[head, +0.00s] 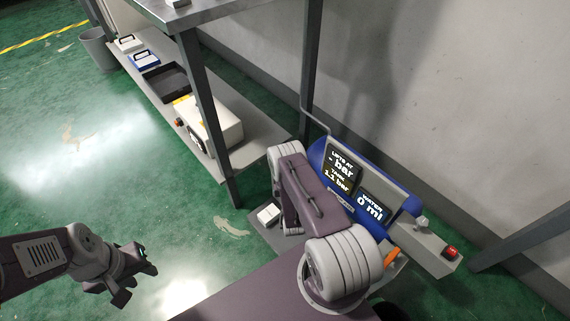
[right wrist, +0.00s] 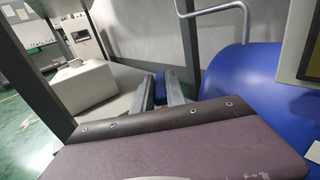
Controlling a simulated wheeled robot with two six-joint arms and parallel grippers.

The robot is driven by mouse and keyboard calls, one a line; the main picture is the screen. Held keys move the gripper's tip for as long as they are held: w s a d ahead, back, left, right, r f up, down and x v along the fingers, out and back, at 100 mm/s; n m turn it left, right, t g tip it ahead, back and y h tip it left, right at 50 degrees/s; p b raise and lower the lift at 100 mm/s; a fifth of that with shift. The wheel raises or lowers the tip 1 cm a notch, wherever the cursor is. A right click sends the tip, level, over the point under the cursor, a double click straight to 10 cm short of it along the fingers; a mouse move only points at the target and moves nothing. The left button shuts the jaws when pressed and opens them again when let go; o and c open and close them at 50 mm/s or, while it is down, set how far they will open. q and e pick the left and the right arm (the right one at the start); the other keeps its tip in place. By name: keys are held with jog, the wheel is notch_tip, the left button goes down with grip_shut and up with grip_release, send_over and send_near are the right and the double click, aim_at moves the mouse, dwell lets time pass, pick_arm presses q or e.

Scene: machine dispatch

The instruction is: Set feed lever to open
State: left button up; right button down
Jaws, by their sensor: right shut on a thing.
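The machine with the blue body (head: 317,152) stands at right. Its displays (head: 343,168) read "LIFTS AT - bar", "TANK 1.1 bar" and "WATER 0 ml". My right arm covers its left front in the head view and hides my right gripper there. In the right wrist view the right gripper (right wrist: 160,92) is shut on a small blue piece (right wrist: 161,77), left of the large blue body (right wrist: 243,98). I cannot tell for sure that this piece is the feed lever, nor its setting. My left gripper (head: 136,283) is open and empty above the green floor, away from the machine.
The floor at left is clear.

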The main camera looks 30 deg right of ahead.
jog(key=c, duration=1.4)
grip_release()
jog(key=shift+o, duration=0.2)
